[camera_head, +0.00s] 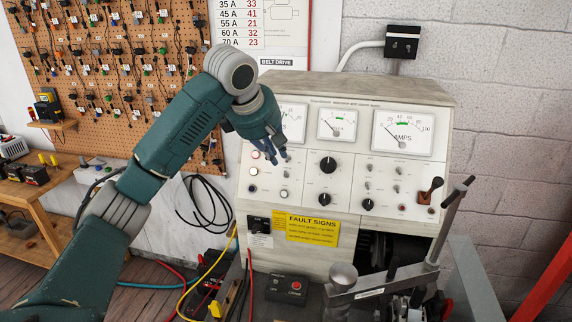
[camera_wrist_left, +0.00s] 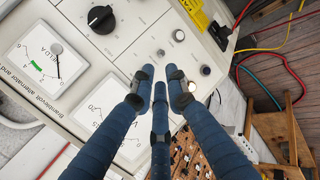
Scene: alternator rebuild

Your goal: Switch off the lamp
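A grey-white test bench panel (camera_head: 345,160) carries dials, knobs, toggles and small round lamp-like fittings (camera_head: 253,171) at its left side. I cannot tell for certain which one is the task's lamp, or whether it is lit. My left gripper (camera_head: 277,157) reaches the panel's upper left, in front of the fittings and partly hiding them. In the left wrist view its blue fingers (camera_wrist_left: 160,76) are partly spread, with a gap and nothing held between them. A small toggle (camera_wrist_left: 161,52) shows just beyond the tips, and round fittings (camera_wrist_left: 205,71) lie to the right. My right gripper is not seen.
A black knob (camera_head: 328,164) and a yellow fault-signs label (camera_head: 312,230) are on the panel. A lever handle (camera_head: 448,222) and clamp stand in front at right. Coloured cables (camera_head: 208,272) run at lower left. A pegboard (camera_head: 90,60) hangs behind.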

